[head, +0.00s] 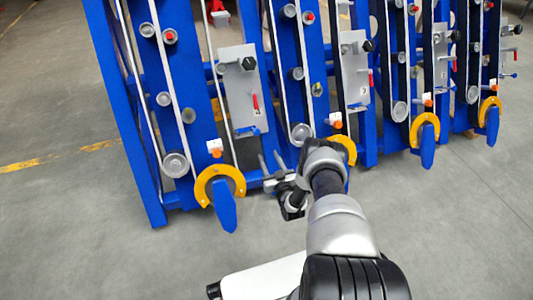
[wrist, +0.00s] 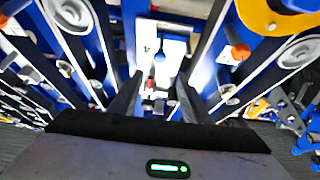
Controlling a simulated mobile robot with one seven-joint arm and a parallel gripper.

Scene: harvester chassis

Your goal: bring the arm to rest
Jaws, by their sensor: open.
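My gripper (head: 271,172) is in front of the blue chassis frame in the head view, low and between the first two yellow rings. Its fingers point toward the frame. In the wrist view my gripper (wrist: 153,98) shows two dark fingers spread apart with nothing between them. My arm reaches up from the bottom of the head view and is bent at the wrist. A grey plate (head: 240,88) on the frame stands beyond the fingers; a pale plate also shows between them in the wrist view (wrist: 160,65).
The blue chassis (head: 128,105) spans the back, with rollers, belts and red knobs. A yellow ring with a blue lever (head: 225,207) is left of my gripper; another yellow ring (head: 348,148) is partly behind my arm. Grey floor (head: 70,245) is clear at left and front.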

